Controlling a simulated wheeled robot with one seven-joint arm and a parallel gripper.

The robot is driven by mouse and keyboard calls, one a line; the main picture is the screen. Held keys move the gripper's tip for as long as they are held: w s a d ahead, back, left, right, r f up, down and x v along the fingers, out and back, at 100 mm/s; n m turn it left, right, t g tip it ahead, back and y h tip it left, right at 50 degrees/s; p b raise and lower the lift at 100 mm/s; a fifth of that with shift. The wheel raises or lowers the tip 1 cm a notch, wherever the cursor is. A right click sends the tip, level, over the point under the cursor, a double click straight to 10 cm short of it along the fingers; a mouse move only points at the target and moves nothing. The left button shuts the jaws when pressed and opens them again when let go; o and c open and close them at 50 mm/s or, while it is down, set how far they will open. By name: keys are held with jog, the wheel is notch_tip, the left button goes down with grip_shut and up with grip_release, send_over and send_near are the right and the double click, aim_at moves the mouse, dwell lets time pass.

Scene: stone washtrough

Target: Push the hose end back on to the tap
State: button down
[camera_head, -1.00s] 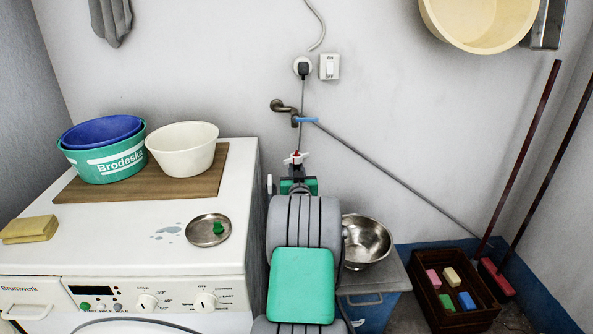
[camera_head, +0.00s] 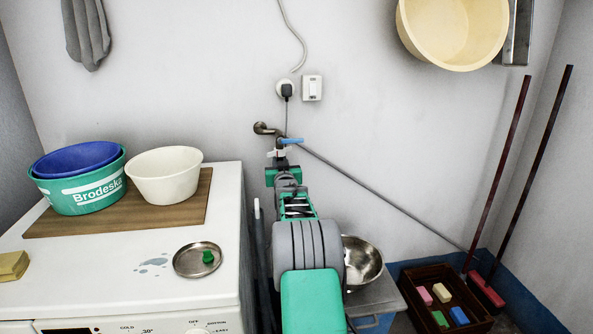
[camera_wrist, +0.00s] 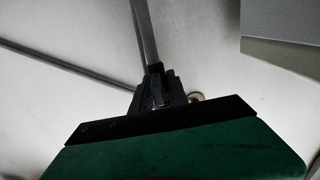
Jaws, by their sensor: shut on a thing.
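The brass tap (camera_head: 264,129) with a blue lever (camera_head: 292,141) sticks out of the back wall; a small brass part (camera_wrist: 197,97) shows beyond the jaws in the wrist view. My gripper (camera_head: 277,154) is just below the tap, its tips close under the outlet. In the wrist view my gripper (camera_wrist: 158,88) is shut on the hose end, with the grey hose (camera_wrist: 144,28) running from the jaws to the top edge. The held end itself is mostly hidden by the fingers. I cannot tell whether it touches the outlet.
The washing machine (camera_head: 120,265) stands left of my arm, bearing basins on a board and a metal dish (camera_head: 198,259). A steel bowl (camera_head: 362,262) sits right of my arm. A thin grey line (camera_head: 390,205) slopes from near the tap to the lower right. A crate (camera_head: 428,278) stands there.

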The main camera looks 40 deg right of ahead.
jog(key=shift+r, duration=0.35)
jog(key=c, duration=1.5)
grip_release()
jog(key=shift+w+f, duration=0.15)
jog(key=v, duration=0.7)
jog(key=shift+s+a+p, duration=0.2)
jog(key=shift+s+p, duration=0.15)
jog(key=shift+s, duration=0.05)
